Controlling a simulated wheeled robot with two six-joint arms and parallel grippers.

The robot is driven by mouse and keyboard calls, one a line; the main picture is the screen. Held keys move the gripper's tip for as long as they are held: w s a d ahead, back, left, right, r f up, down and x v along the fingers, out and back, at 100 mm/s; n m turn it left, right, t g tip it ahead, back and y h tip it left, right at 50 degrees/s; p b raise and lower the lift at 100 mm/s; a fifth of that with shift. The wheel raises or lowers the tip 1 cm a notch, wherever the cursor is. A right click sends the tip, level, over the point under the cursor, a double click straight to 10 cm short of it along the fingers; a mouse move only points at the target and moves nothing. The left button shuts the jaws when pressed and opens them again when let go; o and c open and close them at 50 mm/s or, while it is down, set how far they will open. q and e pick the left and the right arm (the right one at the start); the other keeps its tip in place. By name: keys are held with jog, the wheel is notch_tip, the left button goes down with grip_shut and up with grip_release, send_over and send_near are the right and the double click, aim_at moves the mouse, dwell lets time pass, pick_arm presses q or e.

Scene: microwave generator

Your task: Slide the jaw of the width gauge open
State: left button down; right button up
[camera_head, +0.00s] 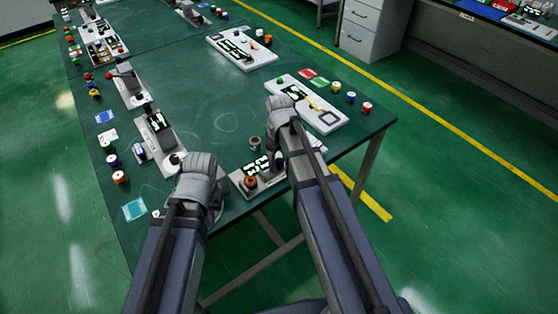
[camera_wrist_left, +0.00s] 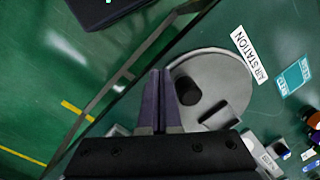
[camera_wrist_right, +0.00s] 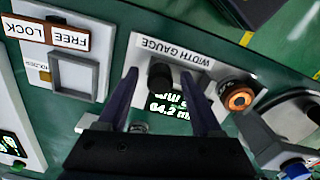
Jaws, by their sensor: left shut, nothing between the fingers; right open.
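The width gauge is a light plate (camera_wrist_right: 190,62) with a printed WIDTH GAUGE label, upside down in the right wrist view. It carries a black knob (camera_wrist_right: 160,79) and a green-lit display (camera_wrist_right: 172,104) reading about 64.2, partly hidden by my finger. In the head view the gauge (camera_head: 239,181) lies at the table's near edge, partly behind my right arm. My right gripper (camera_wrist_right: 160,73) is open, its fingers on either side of the knob; contact cannot be told. My left gripper (camera_wrist_left: 160,74) is shut and empty above a round grey disc (camera_wrist_left: 235,75).
An orange-ringed cylinder (camera_wrist_right: 240,97) stands beside the display. A panel marked FREE and LOCK (camera_wrist_right: 98,20) with a square frame (camera_wrist_right: 72,75) lies nearby. The disc bears a black knob (camera_wrist_left: 188,92) and lies by an AIR STATION label (camera_wrist_left: 251,54). The table's middle (camera_head: 205,95) is clear.

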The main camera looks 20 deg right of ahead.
aim_at(278, 161)
pick_arm(q)
jog(key=shift+r, duration=0.15)
pick_arm(e)
jog(key=shift+r, duration=0.1)
notch_tip(278, 161, up, 8)
jog(key=p, duration=0.8)
pick_arm(q)
notch_tip(278, 161, up, 8)
jog(key=shift+f, duration=0.25)
pick_arm(e)
jog(key=shift+f, duration=0.2)
jog(key=shift+s+a, duration=0.15)
jog(key=shift+a, duration=0.05)
jog(key=s+a+m+h, duration=0.1)
jog(key=s+a+m, duration=0.1)
jog(key=s+a, duration=1)
jog(key=s, duration=0.3)
jog(key=shift+m, duration=0.4)
jog(key=shift+w, duration=0.1)
